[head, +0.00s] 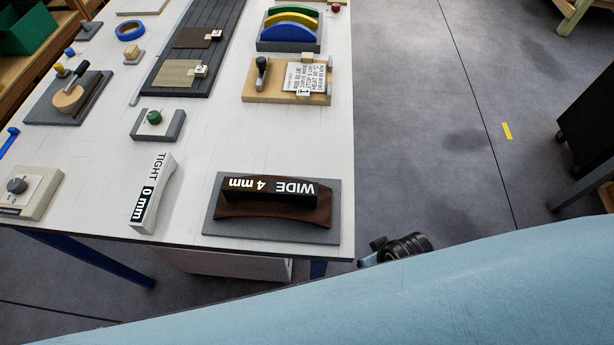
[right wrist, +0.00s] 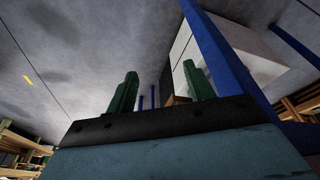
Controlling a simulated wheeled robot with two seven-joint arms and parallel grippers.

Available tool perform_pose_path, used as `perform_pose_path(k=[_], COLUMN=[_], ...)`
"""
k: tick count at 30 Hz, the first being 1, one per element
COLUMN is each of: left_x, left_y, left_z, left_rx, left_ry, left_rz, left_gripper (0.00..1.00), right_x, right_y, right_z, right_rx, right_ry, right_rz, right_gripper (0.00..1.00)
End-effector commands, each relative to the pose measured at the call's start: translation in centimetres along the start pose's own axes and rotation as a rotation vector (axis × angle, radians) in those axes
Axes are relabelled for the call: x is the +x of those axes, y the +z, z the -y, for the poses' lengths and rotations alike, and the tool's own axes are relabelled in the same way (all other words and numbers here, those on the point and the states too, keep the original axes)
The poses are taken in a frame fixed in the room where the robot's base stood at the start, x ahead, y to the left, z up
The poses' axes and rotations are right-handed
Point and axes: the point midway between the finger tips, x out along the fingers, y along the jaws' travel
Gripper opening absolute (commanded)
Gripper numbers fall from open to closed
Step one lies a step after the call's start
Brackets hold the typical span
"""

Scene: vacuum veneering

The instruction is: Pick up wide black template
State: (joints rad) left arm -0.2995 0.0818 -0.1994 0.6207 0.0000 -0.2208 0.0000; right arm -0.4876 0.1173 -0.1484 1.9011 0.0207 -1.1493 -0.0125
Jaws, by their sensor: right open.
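The wide black template (head: 272,188) carries white "WIDE" and "4 mm" lettering, upside down in the head view. It lies with a dark brown curved piece (head: 270,214) on a grey tray (head: 325,234) near the table's front right corner. My right gripper (right wrist: 162,76) shows two green fingers apart in the right wrist view, with nothing between them. Blue table legs and the floor show beyond the fingers. The template cannot be made out in that view. My left gripper is not in view.
The white table (head: 200,140) has a white "TIGHT 0 mm" template (head: 153,193) left of the tray. A grey holder with a green knob (head: 154,117) and a wooden board with a label (head: 260,91) stand behind. A blue table leg (right wrist: 218,50) is close to my right gripper. Open floor lies right.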

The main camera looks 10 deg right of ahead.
Motion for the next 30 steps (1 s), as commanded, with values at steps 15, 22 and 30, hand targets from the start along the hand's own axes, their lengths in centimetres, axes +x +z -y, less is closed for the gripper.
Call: perform_pose_path(k=[15, 22, 30], left_x=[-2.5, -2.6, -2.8], left_y=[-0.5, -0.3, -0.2], left_z=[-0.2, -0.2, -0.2], left_rx=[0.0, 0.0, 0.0], left_ry=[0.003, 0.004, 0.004], left_rz=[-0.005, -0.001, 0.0], left_gripper=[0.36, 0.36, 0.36], right_x=[-15.0, -16.1, -20.3], right_y=[-6.5, -10.6, -15.0], right_z=[1.3, 4.1, 6.0], right_rx=[-0.169, -0.452, -0.77], right_ry=[-0.103, -0.302, -0.561], right_rz=[-0.15, -0.323, -0.582], right_gripper=[0.53, 0.53, 0.53])
